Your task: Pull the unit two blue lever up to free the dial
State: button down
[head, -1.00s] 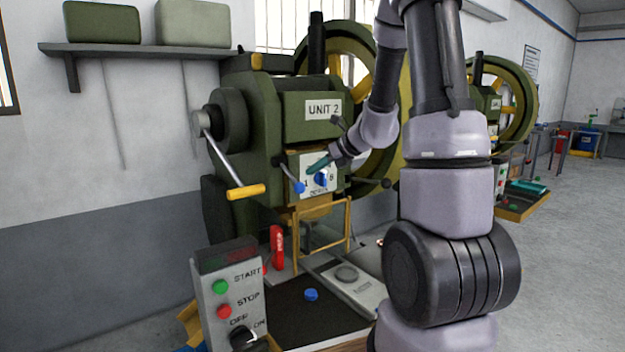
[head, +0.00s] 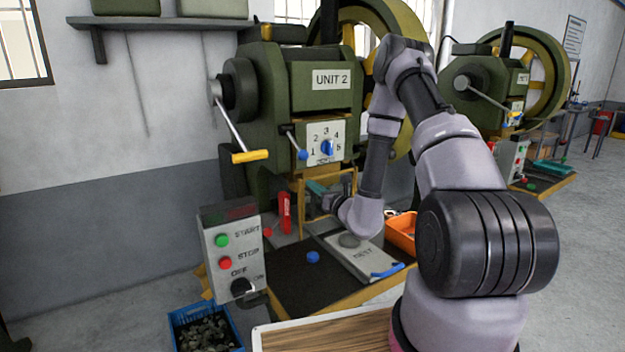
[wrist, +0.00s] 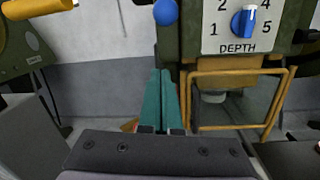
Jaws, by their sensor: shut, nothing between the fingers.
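The unit two press (head: 345,105) stands against the wall. Its lever slopes down to a blue ball (head: 303,154), left of the white depth panel. In the wrist view the ball (wrist: 166,12) is at the top edge, above the fingertips. The blue dial (head: 327,148) sits on the panel among the numbers; in the wrist view the dial (wrist: 243,22) has a white mark near its top. My gripper (head: 314,185) has teal fingers, shut and empty, below the panel in front of the yellow frame. In the wrist view the fingers (wrist: 161,72) point toward the press, apart from the ball.
A yellow guard frame (wrist: 188,100) is just right of the fingers. A crank with a yellow handle (head: 250,156) sticks out at left. The start/stop box (head: 232,250), a red tool (head: 285,212) and an orange bin (head: 402,232) are nearby.

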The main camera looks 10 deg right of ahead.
jog(key=f+x, duration=0.1)
jog(key=x, duration=0.8)
jog(key=shift+s+d+r, duration=0.2)
jog(key=shift+s+r, duration=0.1)
jog(key=shift+r, duration=0.45)
jog(key=shift+s+d+r, duration=0.25)
jog(key=shift+s+r, duration=0.05)
jog(key=shift+r, duration=0.45)
jog(key=shift+s+d+r, duration=0.2)
jog(key=shift+s+r, duration=0.1)
jog(key=shift+r, duration=0.5)
jog(key=shift+r, duration=0.1)
jog(key=shift+s+d+r, duration=0.15)
jog(key=shift+s+r, duration=0.3)
jog(key=shift+r, duration=0.25)
